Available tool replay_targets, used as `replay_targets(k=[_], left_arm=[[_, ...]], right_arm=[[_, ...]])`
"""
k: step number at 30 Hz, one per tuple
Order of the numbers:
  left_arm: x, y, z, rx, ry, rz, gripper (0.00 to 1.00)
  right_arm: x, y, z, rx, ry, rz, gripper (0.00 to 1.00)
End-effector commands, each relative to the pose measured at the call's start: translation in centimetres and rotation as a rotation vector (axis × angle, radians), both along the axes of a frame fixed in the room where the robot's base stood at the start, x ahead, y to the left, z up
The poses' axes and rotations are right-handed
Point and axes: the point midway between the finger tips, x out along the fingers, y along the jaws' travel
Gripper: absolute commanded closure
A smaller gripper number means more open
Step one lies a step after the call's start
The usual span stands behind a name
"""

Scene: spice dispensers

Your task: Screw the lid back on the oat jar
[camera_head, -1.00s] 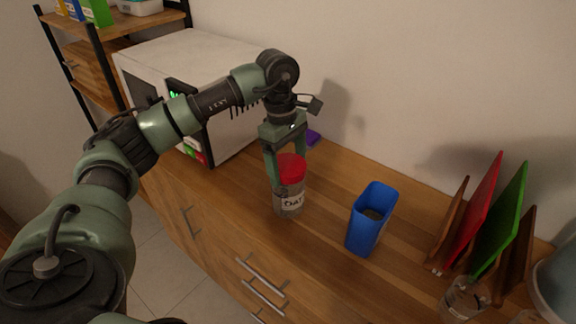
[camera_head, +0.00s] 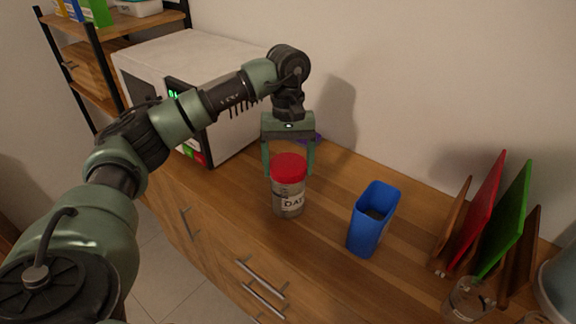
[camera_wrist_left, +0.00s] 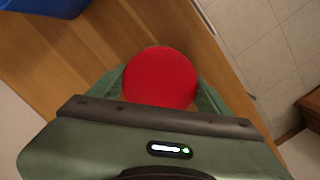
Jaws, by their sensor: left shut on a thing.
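The oat jar (camera_head: 290,202), clear with a white label, stands upright on the wooden counter. The red lid (camera_head: 289,167) sits on top of it and looks level; the thread is hidden, so I cannot tell how tight it is. My left gripper (camera_head: 289,172) points down from above, one finger on each side of the lid, and is shut on it. In the left wrist view the round red lid (camera_wrist_left: 160,78) lies between the green fingers and hides most of the jar. My right gripper is not in view.
A blue open container (camera_head: 369,220) stands right of the jar. A white microwave-like box (camera_head: 187,62) is behind on the left. Red and green boards (camera_head: 502,220) stand in a rack at right. A glass jar (camera_head: 466,299) is in front of them.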

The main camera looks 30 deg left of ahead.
Motion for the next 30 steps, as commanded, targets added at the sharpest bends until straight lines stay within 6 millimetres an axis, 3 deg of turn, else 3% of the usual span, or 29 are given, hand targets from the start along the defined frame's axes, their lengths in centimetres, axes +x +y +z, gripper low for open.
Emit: replay_targets(k=[7,13,14,16,25,30], left_arm=[[0.0,0.0,-0.1,0.000,-0.001,-0.169,0.64],[0.0,0.0,0.0,0.000,0.000,-0.190,0.64],[0.0,0.0,0.0,0.000,0.000,-0.190,0.19],[0.0,0.0,0.0,-0.001,0.000,-0.189,0.00],[0.1,0.0,0.3,-0.001,-0.002,-0.187,0.00],[0.4,0.1,2.6,-0.002,-0.005,-0.188,0.00]], right_arm=[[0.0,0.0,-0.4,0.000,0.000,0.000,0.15],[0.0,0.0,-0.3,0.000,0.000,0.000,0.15],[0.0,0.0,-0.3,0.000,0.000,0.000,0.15],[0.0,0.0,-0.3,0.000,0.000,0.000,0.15],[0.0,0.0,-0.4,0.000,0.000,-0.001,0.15],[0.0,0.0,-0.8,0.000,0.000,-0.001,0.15]])
